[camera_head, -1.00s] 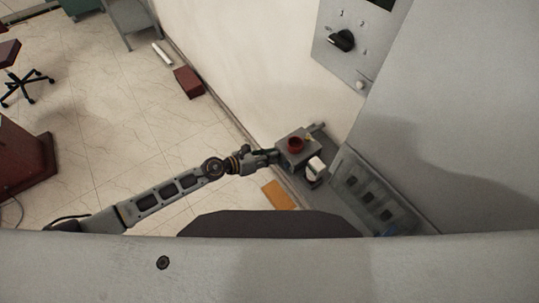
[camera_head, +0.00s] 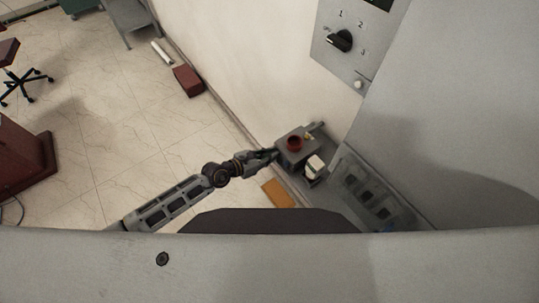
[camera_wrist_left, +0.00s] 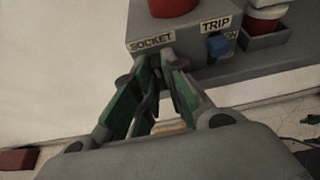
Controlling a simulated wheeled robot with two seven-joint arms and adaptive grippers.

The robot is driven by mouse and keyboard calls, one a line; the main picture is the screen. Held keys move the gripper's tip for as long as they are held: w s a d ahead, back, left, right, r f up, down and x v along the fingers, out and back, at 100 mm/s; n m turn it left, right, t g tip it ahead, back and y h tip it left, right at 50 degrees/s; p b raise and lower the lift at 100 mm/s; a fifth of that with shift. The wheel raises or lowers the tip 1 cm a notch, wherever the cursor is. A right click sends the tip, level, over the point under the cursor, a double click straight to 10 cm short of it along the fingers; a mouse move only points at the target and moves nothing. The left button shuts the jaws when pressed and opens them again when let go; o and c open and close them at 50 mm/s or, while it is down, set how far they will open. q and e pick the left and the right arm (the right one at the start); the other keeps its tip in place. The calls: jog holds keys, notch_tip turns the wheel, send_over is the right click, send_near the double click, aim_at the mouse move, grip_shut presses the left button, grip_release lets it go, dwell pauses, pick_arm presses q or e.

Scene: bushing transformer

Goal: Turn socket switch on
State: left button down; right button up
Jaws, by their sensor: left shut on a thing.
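The grey switch box (camera_head: 287,157) stands beside the wall, with a red round part (camera_head: 295,143) on top. In the left wrist view its front (camera_wrist_left: 190,37) carries a SOCKET label (camera_wrist_left: 152,43) and a TRIP label (camera_wrist_left: 215,24). A blue switch (camera_wrist_left: 217,46) sits under the TRIP label. My left gripper (camera_head: 272,155) is at the box's left side. In the left wrist view its fingertips (camera_wrist_left: 166,60) close together just below the SOCKET label, shut on the socket switch, which the fingers hide. My right gripper is not in view.
A white and red part (camera_head: 314,165) stands right of the box, beside a grey unit with dark square openings (camera_head: 370,190). A panel with a black rotary knob (camera_head: 340,41) is above. An orange block (camera_head: 278,194) lies below.

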pick_arm(q)
jog(key=shift+s+f, duration=0.1)
dwell(0.7)
jog(key=c, duration=1.8)
grip_release()
jog(key=shift+o, duration=0.2)
jog(key=shift+a, duration=0.1)
jog(key=v, duration=1.1)
jog(key=shift+s+a+r, duration=0.15)
jog(key=shift+s+r, duration=0.15)
